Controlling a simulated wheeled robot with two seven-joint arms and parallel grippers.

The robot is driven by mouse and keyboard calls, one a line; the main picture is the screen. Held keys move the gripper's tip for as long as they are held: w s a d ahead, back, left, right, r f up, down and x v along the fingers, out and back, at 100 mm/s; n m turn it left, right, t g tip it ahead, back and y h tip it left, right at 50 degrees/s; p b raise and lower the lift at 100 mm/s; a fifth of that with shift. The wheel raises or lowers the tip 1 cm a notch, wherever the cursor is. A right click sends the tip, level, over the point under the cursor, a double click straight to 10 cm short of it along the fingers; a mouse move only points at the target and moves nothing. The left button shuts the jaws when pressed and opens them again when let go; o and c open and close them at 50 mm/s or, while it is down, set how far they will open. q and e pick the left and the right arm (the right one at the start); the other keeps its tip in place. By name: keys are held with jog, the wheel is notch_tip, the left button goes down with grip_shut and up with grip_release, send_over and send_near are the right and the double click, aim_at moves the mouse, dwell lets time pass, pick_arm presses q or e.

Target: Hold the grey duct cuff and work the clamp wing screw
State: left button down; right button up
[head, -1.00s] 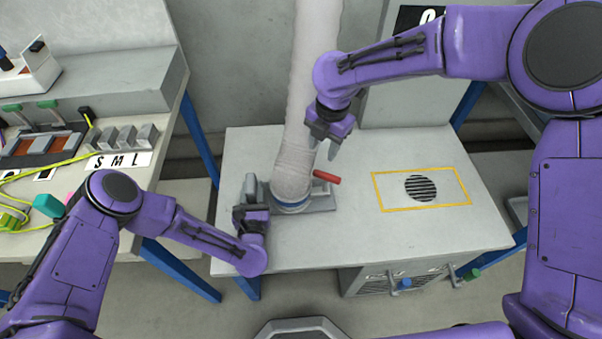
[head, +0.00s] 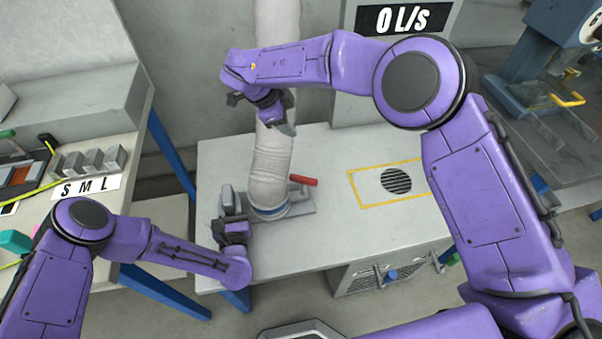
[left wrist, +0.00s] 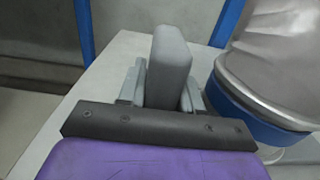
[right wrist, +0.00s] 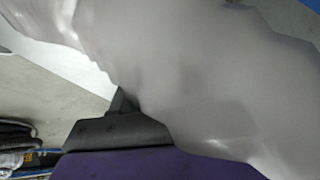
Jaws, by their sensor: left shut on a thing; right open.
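A pale flexible duct (head: 270,165) stands on a grey base plate, with a blue band (head: 269,212) around its foot. A grey upright block (left wrist: 168,68) rises beside the duct's foot; I cannot tell if it belongs to the cuff. My left gripper (head: 231,218) is shut on this block, one finger on each side. A red handle (head: 303,180) sticks out right of the duct's foot. My right gripper (head: 279,118) is open, high in front of the duct and above the red handle. In the right wrist view the duct fills most of the picture. I cannot make out a wing screw.
The bench top (head: 340,235) is clear right of the duct, around a yellow-framed vent grille (head: 396,180). A display (head: 400,19) behind reads 0 L/s. A side bench at left carries several grey blocks marked S M L (head: 90,187).

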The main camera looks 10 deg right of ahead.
aim_at(303, 177)
jog(key=s+a+m+g+y, duration=0.1)
jog(key=s+a+m+g, duration=0.1)
jog(key=s+m+g, duration=0.3)
jog(key=shift+n+t, duration=0.6)
jog(key=shift+n, duration=0.2)
jog(key=x, duration=0.8)
jog(key=s+x, duration=0.1)
jog(key=x, duration=0.3)
jog(key=shift+s+a+f, duration=0.1)
jog(key=shift+a+f, duration=0.15)
jog(key=shift+f, duration=0.05)
grip_shut()
